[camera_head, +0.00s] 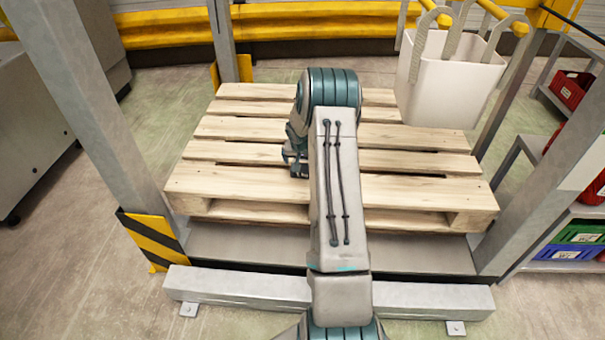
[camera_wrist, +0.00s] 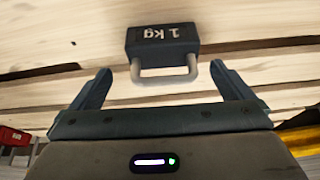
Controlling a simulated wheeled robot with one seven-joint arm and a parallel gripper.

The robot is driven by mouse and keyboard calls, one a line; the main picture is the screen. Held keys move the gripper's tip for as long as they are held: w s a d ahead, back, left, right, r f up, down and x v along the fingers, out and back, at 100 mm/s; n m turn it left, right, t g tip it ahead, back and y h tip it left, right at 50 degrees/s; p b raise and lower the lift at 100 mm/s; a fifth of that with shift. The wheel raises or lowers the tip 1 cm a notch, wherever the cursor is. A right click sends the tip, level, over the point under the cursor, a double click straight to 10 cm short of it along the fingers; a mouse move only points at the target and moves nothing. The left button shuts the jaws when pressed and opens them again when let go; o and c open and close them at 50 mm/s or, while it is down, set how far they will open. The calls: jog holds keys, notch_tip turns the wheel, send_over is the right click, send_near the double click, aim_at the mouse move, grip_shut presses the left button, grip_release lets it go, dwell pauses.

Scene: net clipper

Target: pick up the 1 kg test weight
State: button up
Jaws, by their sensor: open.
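The 1 kg test weight (camera_wrist: 162,42) is a dark block with a light "1 kg" label and a pale U-shaped handle. In the wrist view it is at the top middle, its handle toward my gripper. My gripper (camera_wrist: 162,80) is open and empty, one finger on each side of the picture below the weight. The handle end lies roughly level with the fingertips, between them but not gripped. In the head view my gripper (camera_head: 296,160) is partly hidden by my arm, over the wooden pallet (camera_head: 235,184). I cannot make out the weight in the head view.
Metal posts (camera_head: 95,110) flank the pallet, with a low grey beam (camera_head: 235,287) in front. A white bin (camera_head: 450,90) hangs above the pallet's back right. A shelf with red, blue and green crates (camera_head: 575,233) is at right. Most pallet boards are bare.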

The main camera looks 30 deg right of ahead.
jog(key=x, duration=0.2)
jog(key=b+x, duration=0.1)
jog(key=x, duration=0.3)
jog(key=shift+a+b, duration=0.25)
jog(key=shift+b, duration=0.15)
jog(key=c, duration=1.3)
jog(key=shift+w+r, duration=0.15)
jog(key=c, duration=0.4)
jog(key=shift+r, duration=0.15)
